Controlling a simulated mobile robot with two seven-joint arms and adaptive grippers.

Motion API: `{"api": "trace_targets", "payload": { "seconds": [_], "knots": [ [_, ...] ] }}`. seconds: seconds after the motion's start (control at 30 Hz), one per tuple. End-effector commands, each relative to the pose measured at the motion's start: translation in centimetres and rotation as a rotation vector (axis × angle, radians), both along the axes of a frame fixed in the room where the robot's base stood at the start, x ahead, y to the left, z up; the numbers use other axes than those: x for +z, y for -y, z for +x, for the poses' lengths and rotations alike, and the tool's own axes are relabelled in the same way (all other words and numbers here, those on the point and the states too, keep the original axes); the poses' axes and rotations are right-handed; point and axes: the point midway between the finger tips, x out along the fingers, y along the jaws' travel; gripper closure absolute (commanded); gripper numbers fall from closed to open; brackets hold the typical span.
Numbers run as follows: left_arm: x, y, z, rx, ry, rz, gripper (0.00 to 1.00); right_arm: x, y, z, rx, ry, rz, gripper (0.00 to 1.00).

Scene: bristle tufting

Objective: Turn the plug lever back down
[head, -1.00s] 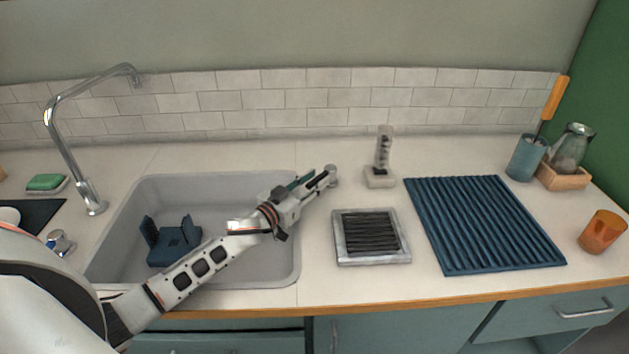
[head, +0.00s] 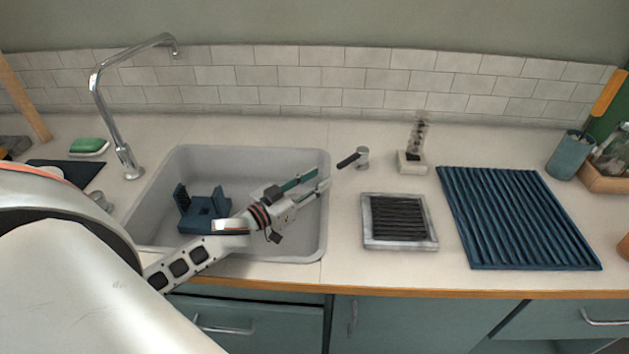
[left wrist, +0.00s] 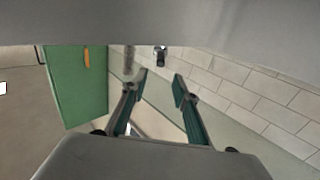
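The plug lever (head: 361,156) is a short metal post with a dark handle on the counter just right of the sink. Its handle points left toward the sink and tilts slightly down. My left gripper (head: 323,178) is over the sink's right rim, left of the lever and apart from it. Its two green-padded fingers are spread with nothing between them. In the left wrist view the fingers (left wrist: 160,82) stand apart, and the lever (left wrist: 160,55) shows small beyond them. My right gripper is not in view.
The grey sink (head: 170,165) holds a blue block-like fixture (head: 205,208). Right of the lever are a white stand (head: 411,163) with a clear column, a framed black-ribbed tray (head: 366,243) and a blue ribbed mat (head: 505,215). The faucet (head: 97,100) rises at the back left.

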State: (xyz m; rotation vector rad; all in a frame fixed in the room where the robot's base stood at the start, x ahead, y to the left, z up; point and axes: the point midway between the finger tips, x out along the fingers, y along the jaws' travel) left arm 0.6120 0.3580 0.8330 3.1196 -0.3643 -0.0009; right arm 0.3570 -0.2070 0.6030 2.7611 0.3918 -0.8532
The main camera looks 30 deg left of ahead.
Motion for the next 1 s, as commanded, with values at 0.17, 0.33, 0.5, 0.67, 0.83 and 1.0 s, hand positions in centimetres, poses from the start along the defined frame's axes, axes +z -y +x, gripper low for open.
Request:
{"api": "trace_targets", "payload": {
  "seconds": [0.17,0.33,0.5,0.67,0.83,1.0],
  "knots": [
    [0.1,-0.2,-0.6,0.0,0.0,0.002,0.71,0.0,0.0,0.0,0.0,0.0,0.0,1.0],
    [0.1,-0.2,-0.6,0.0,0.001,0.002,0.71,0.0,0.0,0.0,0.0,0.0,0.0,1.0],
    [0.0,-0.1,-0.5,-0.007,-0.005,-0.016,1.0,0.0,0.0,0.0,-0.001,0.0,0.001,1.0],
    [-0.5,0.4,-0.1,-0.067,-0.053,-0.179,1.0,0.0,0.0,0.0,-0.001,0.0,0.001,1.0],
    [-1.3,0.1,0.4,-0.158,-0.177,-0.509,1.0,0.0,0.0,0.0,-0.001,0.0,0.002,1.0],
    [-1.8,-1.9,0.7,-0.204,-0.324,-0.857,1.0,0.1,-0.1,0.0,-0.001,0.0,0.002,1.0]
  ]
}}
